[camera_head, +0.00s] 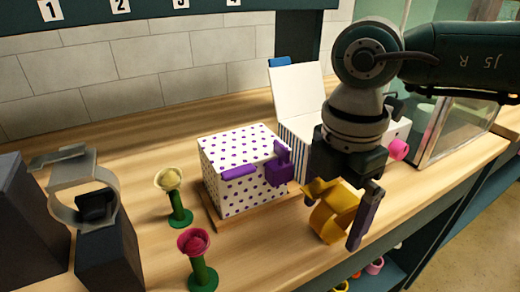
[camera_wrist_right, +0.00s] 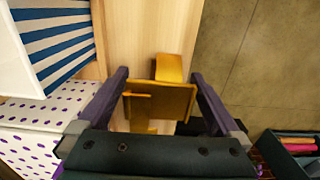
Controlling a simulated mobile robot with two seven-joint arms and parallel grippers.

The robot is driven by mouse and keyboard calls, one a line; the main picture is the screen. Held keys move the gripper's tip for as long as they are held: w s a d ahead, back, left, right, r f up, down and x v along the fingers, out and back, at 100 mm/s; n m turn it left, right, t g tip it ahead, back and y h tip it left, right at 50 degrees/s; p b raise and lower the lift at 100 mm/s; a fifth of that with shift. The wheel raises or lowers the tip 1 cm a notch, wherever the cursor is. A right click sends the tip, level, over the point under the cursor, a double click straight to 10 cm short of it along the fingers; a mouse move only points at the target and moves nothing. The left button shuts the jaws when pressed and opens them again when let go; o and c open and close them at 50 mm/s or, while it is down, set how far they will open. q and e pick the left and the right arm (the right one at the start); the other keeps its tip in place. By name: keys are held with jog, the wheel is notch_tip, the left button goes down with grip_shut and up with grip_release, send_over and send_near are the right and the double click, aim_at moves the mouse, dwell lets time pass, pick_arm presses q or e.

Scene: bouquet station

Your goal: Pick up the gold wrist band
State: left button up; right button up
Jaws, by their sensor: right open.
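The gold wrist band (camera_head: 335,212) is a wide yellow loop at the front edge of the wooden table, right of the dotted box. My right gripper (camera_head: 332,220) is over it, open, with one dark purple finger to the right of the band. In the right wrist view the gold band (camera_wrist_right: 160,100) lies between the two spread fingers of the right gripper (camera_wrist_right: 160,75), and gaps show at its sides. What the band rests on is hidden. My left gripper is not in view.
A white box with purple dots (camera_head: 235,180) stands on a wooden board beside the gripper, with an open striped box (camera_head: 295,135) behind. Two flowers on green stands (camera_head: 180,210) (camera_head: 200,265) and a grey band (camera_head: 85,180) on a dark block are left. A glass case (camera_head: 450,125) stands right.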

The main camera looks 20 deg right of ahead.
jog(key=c, duration=1.3)
jog(key=shift+r, duration=0.15)
jog(key=shift+c, duration=0.2)
